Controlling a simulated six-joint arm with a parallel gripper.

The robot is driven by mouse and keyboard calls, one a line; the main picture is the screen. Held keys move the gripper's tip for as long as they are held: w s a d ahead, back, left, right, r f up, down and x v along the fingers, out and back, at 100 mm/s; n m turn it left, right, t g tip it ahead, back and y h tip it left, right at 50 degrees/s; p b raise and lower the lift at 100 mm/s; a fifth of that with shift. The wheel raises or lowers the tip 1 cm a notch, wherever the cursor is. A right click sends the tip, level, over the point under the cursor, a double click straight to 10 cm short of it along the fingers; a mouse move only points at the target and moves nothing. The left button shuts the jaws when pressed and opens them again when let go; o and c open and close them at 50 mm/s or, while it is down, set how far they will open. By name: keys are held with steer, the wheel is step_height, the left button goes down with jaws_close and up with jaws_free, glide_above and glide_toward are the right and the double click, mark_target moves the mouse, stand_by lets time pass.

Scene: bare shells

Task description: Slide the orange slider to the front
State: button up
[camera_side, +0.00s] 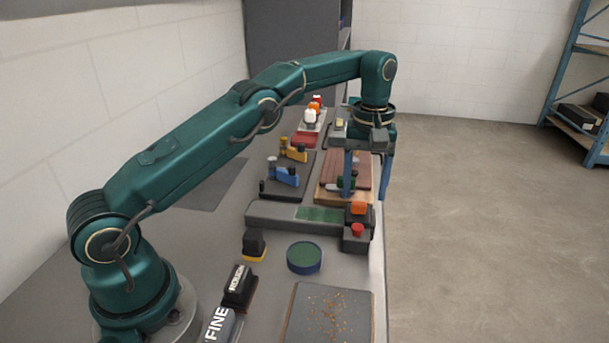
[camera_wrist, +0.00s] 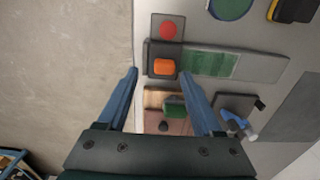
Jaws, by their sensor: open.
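The orange slider (camera_side: 358,208) sits at the right end of a long grey track with a green zone (camera_side: 318,214) in the side view. In the wrist view the orange slider (camera_wrist: 164,67) is at the left end of the track, and the green zone (camera_wrist: 212,64) lies to its right. My gripper (camera_side: 367,190) points down near that end of the track. In the wrist view my gripper (camera_wrist: 159,73) is open and empty, with its blue fingers apart and the orange slider showing between and just beyond the tips. I cannot tell the exact height of the fingertips.
A red button (camera_side: 357,230) on a grey box stands beside the slider end. A green round tin (camera_side: 304,257) and a black-and-yellow block (camera_side: 254,244) stand nearby. A wooden board (camera_side: 331,192) and blue clamp (camera_side: 285,176) lie beyond the track. The table edge is close.

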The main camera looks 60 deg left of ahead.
steer(key=shift+r, duration=0.45)
steer(key=shift+s+a+r, duration=0.15)
steer(key=shift+a+r, duration=0.05)
steer(key=shift+a, duration=0.05)
steer(key=s+a+r, duration=0.5)
steer(key=a+r, duration=0.1)
steer(key=a, duration=0.3)
steer(key=shift+s+a+r, duration=0.2)
steer(key=shift+a+r, duration=0.1)
steer(key=shift+a, duration=0.1)
steer(key=s+d+r+m+t, duration=0.3)
steer(key=s+d+r, duration=0.5)
steer(key=d+r, duration=0.1)
steer(key=s+d+f+m+t, duration=0.2)
steer(key=s+f+m, duration=0.4)
steer(key=s+f, duration=0.3)
steer(key=shift+s+d+f+t, duration=0.3)
steer(key=shift+s+d, duration=0.6)
steer(key=shift+s, duration=0.05)
